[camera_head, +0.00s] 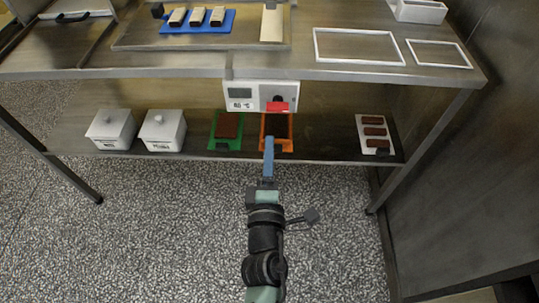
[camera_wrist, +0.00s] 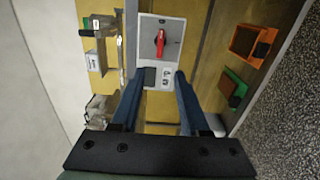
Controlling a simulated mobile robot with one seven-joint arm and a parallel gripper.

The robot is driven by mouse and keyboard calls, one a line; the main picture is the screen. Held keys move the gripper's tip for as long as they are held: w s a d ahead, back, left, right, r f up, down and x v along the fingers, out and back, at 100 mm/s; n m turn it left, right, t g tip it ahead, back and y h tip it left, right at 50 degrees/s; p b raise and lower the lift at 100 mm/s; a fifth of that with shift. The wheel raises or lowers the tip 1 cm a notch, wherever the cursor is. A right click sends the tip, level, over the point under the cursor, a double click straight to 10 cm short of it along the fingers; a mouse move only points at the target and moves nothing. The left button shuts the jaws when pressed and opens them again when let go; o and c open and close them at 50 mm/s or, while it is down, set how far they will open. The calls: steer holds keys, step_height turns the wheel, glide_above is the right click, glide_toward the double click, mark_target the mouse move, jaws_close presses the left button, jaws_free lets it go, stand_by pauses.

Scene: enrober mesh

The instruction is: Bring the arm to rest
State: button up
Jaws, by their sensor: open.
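My arm reaches forward from the bottom of the head view, and my gripper (camera_head: 268,143) points at the front of the steel table. In the wrist view the two blue fingers of my gripper (camera_wrist: 157,76) stand apart, with nothing held between them.
Below, the shelf (camera_head: 340,148) holds two white lidded boxes (camera_head: 110,130), a green tray (camera_head: 222,143), an orange tray (camera_head: 288,146) and a white tray of brown bars (camera_head: 365,145). On top are a blue mat (camera_head: 228,22) with three bars and white frames (camera_head: 360,46). The speckled floor is clear.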

steer(key=shift+s, duration=0.5)
steer(key=w+d+r+m+t+h, duration=0.2)
steer(key=r+m, duration=0.4)
steer(key=r, duration=0.9)
steer(key=w+d+r+m+t+h, duration=0.1)
steer(key=d+r+m+t, duration=0.3)
steer(key=r, duration=1.2)
steer(key=s+a+r+m+t+y, duration=0.1)
steer(key=s+a+r+m, duration=0.2)
steer(key=r, duration=0.5)
steer(key=s+r+m+t+y, duration=0.1)
steer(key=s+r+m, duration=0.1)
steer(key=s+r, duration=0.45)
steer(key=s+a+r+m+t+y, duration=0.1)
steer(key=s+a+r+m, duration=0.2)
steer(key=r, duration=0.5)
step_height(320, 180, up, 20)
steer(key=d+p, duration=0.1)
steer(key=p, duration=1.9)
steer(key=shift+s+d, duration=0.15)
steer(key=shift+s, duration=0.05)
steer(key=shift+f, duration=0.1)
